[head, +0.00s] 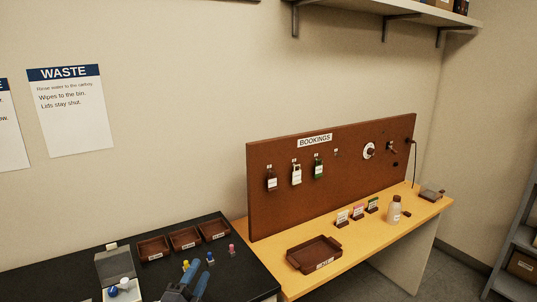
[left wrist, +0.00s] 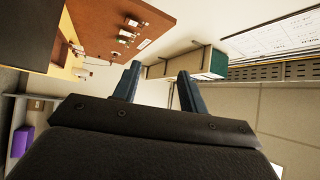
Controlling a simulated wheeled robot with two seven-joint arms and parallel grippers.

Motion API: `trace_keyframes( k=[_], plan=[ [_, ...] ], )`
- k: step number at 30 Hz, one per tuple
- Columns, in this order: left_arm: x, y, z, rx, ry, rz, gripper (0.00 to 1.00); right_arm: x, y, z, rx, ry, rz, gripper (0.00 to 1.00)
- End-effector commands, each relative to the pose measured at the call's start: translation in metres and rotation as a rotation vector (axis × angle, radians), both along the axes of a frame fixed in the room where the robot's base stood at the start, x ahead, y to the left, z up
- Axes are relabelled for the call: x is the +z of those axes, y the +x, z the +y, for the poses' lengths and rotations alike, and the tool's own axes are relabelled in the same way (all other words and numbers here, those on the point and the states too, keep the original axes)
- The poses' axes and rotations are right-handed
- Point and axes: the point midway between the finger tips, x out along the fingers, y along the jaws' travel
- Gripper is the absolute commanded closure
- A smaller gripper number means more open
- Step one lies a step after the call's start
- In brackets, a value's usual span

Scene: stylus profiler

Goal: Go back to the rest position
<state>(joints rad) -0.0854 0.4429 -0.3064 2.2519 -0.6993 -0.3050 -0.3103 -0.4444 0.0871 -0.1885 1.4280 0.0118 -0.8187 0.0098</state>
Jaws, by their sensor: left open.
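My left gripper (head: 195,275) shows at the bottom of the head view, over the black bench, with its blue fingers pointing up and away. In the left wrist view its two fingers (left wrist: 158,82) stand apart with nothing between them, so it is open and empty. My right gripper is in neither view. The black bench (head: 65,280) lies under and beside the left gripper. Small blue, yellow and pink-topped items (head: 231,249) stand close beyond the fingers; I see no clear contact.
Several brown trays (head: 153,248) line the bench's back. The yellow table (head: 370,245) holds a brown tray (head: 314,254), a bottle (head: 393,210) and a brown BOOKINGS board (head: 340,175). A shelf (head: 390,10) hangs above.

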Motion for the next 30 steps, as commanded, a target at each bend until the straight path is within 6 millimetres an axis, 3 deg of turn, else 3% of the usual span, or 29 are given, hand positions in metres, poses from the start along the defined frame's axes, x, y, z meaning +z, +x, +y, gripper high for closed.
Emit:
trace_keyframes(
  k=[8, 15, 21, 30],
  plan=[
    [-0.107, -0.060, 0.045, 0.284, -0.440, 0.512, 0.58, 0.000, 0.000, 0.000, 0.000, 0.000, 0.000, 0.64],
    [-0.194, -0.153, 0.055, 0.515, -0.730, 0.957, 0.58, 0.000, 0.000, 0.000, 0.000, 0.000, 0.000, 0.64],
    [-0.228, -0.214, 0.050, 0.632, -0.845, 1.189, 0.58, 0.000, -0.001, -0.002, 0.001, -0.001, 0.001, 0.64],
    [-0.250, -0.277, 0.039, 0.741, -0.935, 1.413, 0.58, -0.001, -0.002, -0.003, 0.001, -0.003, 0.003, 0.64]
  ],
)
